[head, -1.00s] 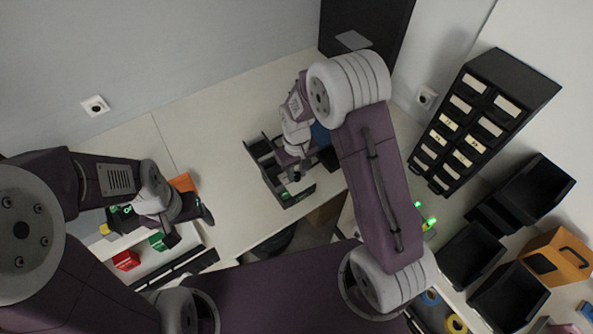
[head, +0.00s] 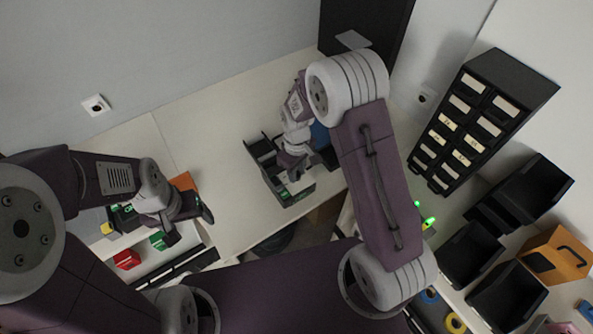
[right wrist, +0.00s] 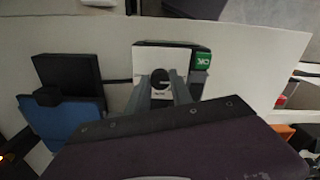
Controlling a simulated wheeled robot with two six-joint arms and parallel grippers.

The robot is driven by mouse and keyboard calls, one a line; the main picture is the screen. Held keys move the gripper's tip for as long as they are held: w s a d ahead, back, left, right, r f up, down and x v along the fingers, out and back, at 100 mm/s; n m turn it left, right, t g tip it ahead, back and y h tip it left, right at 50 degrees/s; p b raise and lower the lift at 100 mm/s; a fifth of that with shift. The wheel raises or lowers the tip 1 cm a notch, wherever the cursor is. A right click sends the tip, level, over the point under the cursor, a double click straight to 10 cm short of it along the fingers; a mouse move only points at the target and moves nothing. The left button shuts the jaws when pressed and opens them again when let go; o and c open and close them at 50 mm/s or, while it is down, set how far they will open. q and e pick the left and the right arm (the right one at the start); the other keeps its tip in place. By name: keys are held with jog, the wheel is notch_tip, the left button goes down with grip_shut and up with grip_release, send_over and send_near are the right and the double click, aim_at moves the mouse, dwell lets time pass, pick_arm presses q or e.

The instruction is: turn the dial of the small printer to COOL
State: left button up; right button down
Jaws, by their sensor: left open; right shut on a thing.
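The small printer is a dark box with a pale top face (right wrist: 150,58) and a green label reading OK, seen in the right wrist view. A dark round dial (right wrist: 160,77) sits on that face. My right gripper (right wrist: 161,88) is shut on the dial, one grey finger on either side. The dial's marks and pointer are too small to read. In the head view my right gripper (head: 295,173) is over the dark printer (head: 295,194) and partly hides it. My left gripper (head: 189,226) is open and empty above the left part of the bench.
A blue thing with a dark block (right wrist: 68,115) stands left of the printer in the right wrist view. Red (head: 126,259) and green boxes lie below my left gripper. A drawer cabinet (head: 470,130) and black bins (head: 470,252) stand at the right. The bench's back middle is clear.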

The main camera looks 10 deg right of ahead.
jog(key=shift+w, duration=0.15)
jog(key=c, duration=1.1)
grip_release()
jog(key=shift+c, duration=0.2)
notch_tip(320, 180, up, 9)
jog(key=b, duration=0.1)
jog(key=shift+r, duration=0.1)
